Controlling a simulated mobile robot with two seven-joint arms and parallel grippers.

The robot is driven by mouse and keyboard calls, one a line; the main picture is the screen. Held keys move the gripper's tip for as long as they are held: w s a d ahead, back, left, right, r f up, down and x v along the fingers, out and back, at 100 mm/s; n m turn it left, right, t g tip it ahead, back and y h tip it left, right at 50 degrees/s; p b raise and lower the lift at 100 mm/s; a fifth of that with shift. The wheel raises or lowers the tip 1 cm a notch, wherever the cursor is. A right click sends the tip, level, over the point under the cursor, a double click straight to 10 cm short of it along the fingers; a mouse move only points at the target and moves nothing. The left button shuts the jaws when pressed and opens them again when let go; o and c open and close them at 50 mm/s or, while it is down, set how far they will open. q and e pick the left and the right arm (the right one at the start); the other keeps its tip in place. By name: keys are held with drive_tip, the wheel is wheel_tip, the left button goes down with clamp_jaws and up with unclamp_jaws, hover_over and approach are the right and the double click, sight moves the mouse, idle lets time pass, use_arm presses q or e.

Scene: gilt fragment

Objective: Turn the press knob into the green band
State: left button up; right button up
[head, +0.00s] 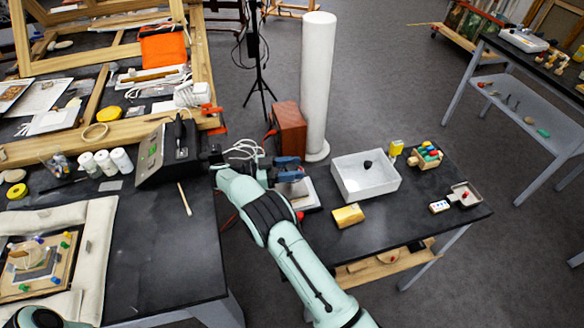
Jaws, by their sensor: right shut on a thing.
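The press appears to be the black box-shaped device (178,150) at the right end of the left table, with a sloped front panel carrying small green marks (152,150). My right arm reaches up from the bottom, and my right gripper (214,158) is at the device's right side. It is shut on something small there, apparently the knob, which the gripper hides. I cannot make out the knob's pointer or tell whether it lies in a green band. My left gripper is out of view; only part of my left arm shows at the bottom left corner.
White jars (104,161) and a thin wooden stick (185,198) are left of and below the device. A wooden frame (100,138) stands behind. The right table holds a white bin (366,181) and a yellow block (348,215). A white column (318,80) rises behind.

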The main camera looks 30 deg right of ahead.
drive_tip(key=shift+r+m+g+y, duration=0.1)
drive_tip(key=shift+m+g+y, duration=0.4)
drive_tip(key=shift+g, duration=0.4)
drive_tip(key=o, duration=1)
